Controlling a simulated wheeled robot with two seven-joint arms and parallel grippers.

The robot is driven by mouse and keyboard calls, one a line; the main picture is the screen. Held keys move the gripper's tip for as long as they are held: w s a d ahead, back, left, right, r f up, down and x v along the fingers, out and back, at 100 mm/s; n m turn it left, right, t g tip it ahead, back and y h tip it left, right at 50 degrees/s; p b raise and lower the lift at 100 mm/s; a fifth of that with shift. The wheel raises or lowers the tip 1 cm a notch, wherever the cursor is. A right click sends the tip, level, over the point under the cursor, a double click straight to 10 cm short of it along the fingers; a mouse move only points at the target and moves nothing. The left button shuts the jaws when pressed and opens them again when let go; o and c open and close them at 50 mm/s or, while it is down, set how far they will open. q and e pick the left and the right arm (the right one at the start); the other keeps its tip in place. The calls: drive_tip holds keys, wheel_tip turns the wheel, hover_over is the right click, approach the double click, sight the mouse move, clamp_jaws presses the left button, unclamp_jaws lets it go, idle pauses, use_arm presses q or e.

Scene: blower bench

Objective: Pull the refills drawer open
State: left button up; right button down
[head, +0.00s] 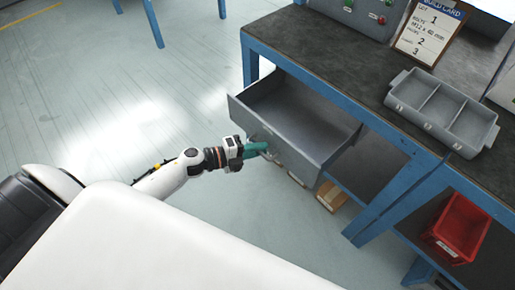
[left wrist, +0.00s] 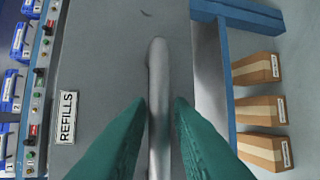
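The grey refills drawer (head: 300,108) stands pulled well out from under the bench top in the head view, and its inside looks empty. Its front shows in the left wrist view with a "REFILLS" label (left wrist: 67,117) and a round bar handle (left wrist: 158,75). My left gripper (head: 262,147) is at the drawer front, its teal fingers on either side of the handle. In the left wrist view the left gripper (left wrist: 160,103) looks shut on the bar, with only slim gaps beside it. My right gripper is not in view.
A blue-framed bench (head: 345,60) carries a grey divided tray (head: 440,110) and a build card (head: 430,30). A red bin (head: 458,228) sits on a lower shelf at right. Cardboard boxes (left wrist: 257,110) lie below the drawer. The floor at left is open.

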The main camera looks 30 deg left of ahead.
use_arm(q)
drive_tip(key=v, duration=1.2)
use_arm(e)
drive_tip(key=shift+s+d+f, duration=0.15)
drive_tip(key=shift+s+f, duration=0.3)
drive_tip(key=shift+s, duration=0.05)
use_arm(q)
drive_tip(key=shift+r, duration=0.1)
